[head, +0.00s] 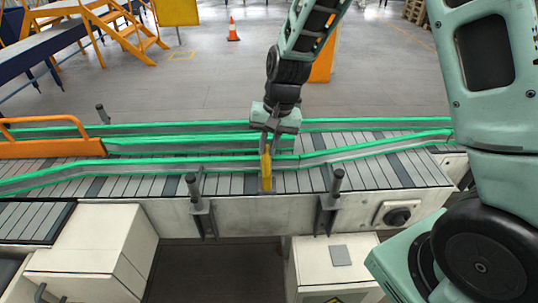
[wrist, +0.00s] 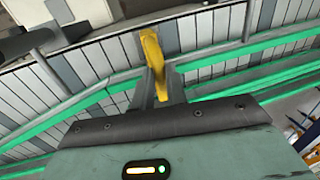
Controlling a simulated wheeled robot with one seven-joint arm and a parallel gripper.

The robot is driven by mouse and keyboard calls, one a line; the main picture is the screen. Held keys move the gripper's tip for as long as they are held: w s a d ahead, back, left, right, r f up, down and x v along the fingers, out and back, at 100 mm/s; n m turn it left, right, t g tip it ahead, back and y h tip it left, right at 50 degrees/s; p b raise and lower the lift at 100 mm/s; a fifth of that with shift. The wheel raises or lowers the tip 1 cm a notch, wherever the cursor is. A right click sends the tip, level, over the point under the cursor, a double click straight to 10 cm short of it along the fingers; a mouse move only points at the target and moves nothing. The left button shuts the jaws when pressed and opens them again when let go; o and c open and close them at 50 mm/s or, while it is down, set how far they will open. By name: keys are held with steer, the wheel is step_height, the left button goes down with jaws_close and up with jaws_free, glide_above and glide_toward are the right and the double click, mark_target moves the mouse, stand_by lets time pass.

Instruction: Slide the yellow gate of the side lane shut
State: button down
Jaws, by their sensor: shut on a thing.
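The yellow gate (head: 266,172) is a narrow upright piece at the front green-edged rail of the conveyor, near the middle of the head view. It also shows in the wrist view (wrist: 152,50), at the top centre. My gripper (head: 267,148) reaches down from above and is shut on the upper part of the gate. In the wrist view my gripper's fingers (wrist: 158,92) close around the gate's near end. The fingers hide part of the gate, and I cannot tell how far it spans the side lane.
Green-edged rails (head: 380,149) run along the slatted conveyor (head: 130,186) on both sides of the gate. An orange guard (head: 50,148) stands at the left. Dark posts (head: 335,182) rise at the front edge. No bottles show. The floor behind is mostly clear, with a traffic cone (head: 233,30).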

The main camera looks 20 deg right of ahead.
steer(key=shift+w+d+r, duration=0.1)
steer(key=shift+w, duration=0.15)
steer(key=c, duration=1.4)
jaws_free()
steer(key=s+d+r+b, duration=0.1)
steer(key=d+r+b, duration=0.2)
steer(key=r, duration=1.4)
steer(key=shift+s+b, duration=0.15)
steer(key=shift+b, duration=0.2)
